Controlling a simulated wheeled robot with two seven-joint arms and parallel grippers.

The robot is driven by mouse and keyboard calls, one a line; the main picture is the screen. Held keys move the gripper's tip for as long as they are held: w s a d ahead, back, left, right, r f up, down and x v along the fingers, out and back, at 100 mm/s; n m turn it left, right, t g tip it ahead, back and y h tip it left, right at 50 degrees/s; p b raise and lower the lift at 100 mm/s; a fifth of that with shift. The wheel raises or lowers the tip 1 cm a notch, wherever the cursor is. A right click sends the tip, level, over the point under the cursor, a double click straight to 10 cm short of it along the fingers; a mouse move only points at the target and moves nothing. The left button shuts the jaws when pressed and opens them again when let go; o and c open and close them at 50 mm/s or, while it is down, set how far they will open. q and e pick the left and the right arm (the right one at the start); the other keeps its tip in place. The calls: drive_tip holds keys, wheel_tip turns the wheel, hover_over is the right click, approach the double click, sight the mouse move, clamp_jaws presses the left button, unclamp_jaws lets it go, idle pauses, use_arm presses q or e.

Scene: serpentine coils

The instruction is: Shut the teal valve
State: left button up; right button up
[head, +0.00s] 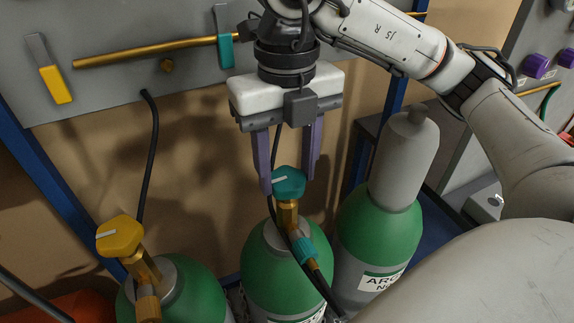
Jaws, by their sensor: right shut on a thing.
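The teal valve (289,181) is a round knob with a pale line on its top. It sits on a brass stem above the middle green-and-grey gas cylinder (272,262). My right gripper (287,178) points down over it, with one purple finger on the left of the knob and the other behind its right side. The gripper is shut on the teal knob. The exact finger contact is partly hidden by the knob. My left gripper is not in view.
A yellow valve (120,236) tops the left cylinder. A capped cylinder (377,225) stands close on the right. A black hose (306,258) runs past the middle cylinder. The grey panel (130,30) behind carries a brass pipe (150,53), a yellow lever (55,84) and a teal lever (225,50).

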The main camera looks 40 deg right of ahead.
sight(287, 177)
idle(0.5)
drive_tip(key=o, duration=1.1)
drive_tip(key=shift+c, duration=0.2)
drive_tip(key=shift+r, duration=0.1)
use_arm(q)
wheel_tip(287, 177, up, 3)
drive_tip(key=p, duration=0.2)
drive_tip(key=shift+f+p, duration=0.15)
drive_tip(key=shift+p, duration=0.2)
use_arm(e)
wheel_tip(287, 177, up, 10)
